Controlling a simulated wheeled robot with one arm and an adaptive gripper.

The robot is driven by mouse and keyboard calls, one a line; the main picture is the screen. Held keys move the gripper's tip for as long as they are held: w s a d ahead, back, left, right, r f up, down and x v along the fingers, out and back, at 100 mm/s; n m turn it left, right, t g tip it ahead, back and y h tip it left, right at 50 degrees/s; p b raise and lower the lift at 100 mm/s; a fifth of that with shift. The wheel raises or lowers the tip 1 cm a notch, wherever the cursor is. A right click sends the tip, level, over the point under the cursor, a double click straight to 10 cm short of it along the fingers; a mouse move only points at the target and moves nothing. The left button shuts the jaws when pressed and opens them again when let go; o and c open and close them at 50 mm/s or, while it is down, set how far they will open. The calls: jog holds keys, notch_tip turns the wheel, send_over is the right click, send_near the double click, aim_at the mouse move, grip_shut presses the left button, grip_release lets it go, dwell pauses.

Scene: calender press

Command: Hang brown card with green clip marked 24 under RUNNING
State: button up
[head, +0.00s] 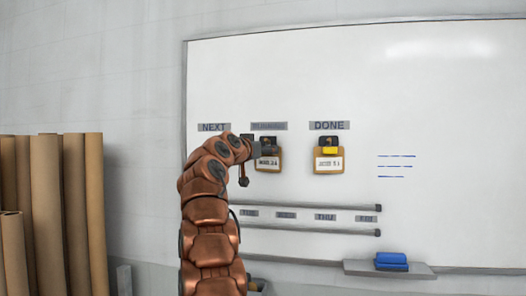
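A brown card (268,164) with a white label hangs at the whiteboard below the middle header RUNNING (269,126), whose text is faint. The label's small print seems to end in 24, but I cannot read it surely. A dark clip (268,142) shows at its top; no green is clearly visible. My gripper (256,149) is at the card's upper left edge, overlapping the clip area. Its fingers are too small and side-on to tell whether they grip the clip or whether card and board touch.
A second brown card (328,164) with a yellow and black clip hangs under DONE (329,125). NEXT (213,127) is at left, its space partly behind my arm. Rails (320,231) and a tray (420,271) with a blue eraser (391,260) are lower. Brown rolls (65,205) stand far left.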

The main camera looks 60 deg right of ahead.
jog(key=shift+a, duration=0.1)
dwell(0.3)
jog(key=s+a, duration=0.1)
jog(key=a, duration=1)
jog(key=shift+a, duration=0.4)
dwell(0.4)
